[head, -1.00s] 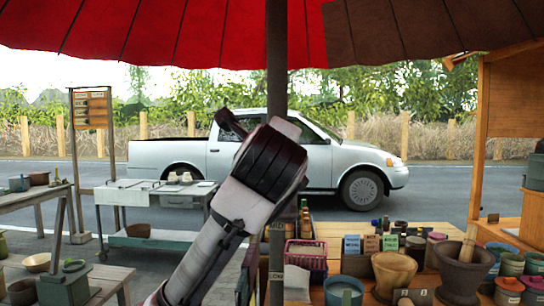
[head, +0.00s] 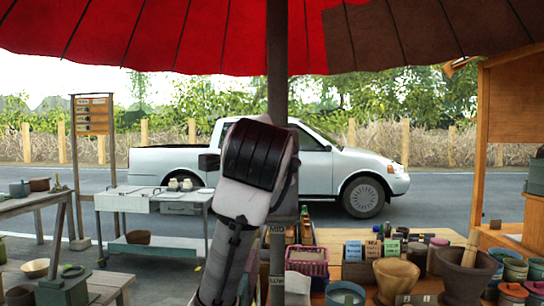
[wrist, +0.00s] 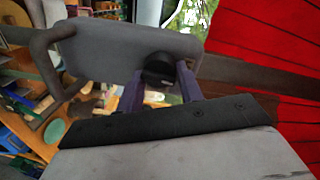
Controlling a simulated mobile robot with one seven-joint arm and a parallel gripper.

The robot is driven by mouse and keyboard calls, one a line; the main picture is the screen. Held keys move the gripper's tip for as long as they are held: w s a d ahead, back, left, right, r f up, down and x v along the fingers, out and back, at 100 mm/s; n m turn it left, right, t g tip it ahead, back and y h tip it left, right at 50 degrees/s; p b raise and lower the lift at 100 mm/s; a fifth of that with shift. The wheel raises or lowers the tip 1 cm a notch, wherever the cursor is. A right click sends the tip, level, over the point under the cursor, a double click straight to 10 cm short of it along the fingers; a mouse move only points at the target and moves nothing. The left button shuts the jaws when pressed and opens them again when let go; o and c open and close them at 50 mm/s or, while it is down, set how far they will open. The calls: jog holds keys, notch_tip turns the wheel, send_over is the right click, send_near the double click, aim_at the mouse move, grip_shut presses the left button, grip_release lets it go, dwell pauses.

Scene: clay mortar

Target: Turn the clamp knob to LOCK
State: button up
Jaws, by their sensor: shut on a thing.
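The clamp knob (wrist: 158,64) is a small dark round knob on the face of a grey clamp block (wrist: 100,52) in the wrist view. My gripper (wrist: 162,84) has its two purplish fingers on either side of the knob and is shut on it. I cannot read any LOCK mark or tell the knob's turned position. In the head view my raised arm covers the gripper and the knob. The dark umbrella pole (head: 278,90) rises behind the arm and carries MID and LOW labels.
A red umbrella canopy (head: 180,35) spreads overhead. At the right, a wooden table holds bowls, a mortar (head: 465,272) and a pink basket (head: 307,261). A grey cart (head: 125,201) and a bench stand at the left. A silver pickup (head: 340,170) is on the road behind.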

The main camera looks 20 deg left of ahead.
jog(key=shift+n, duration=0.5)
jog(key=o, duration=1)
jog(key=shift+s, duration=0.1)
jog(key=b+v, duration=0.4)
jog(key=v, duration=0.9)
jog(key=shift+s+d+b, duration=0.1)
jog(key=shift+s+b, duration=0.2)
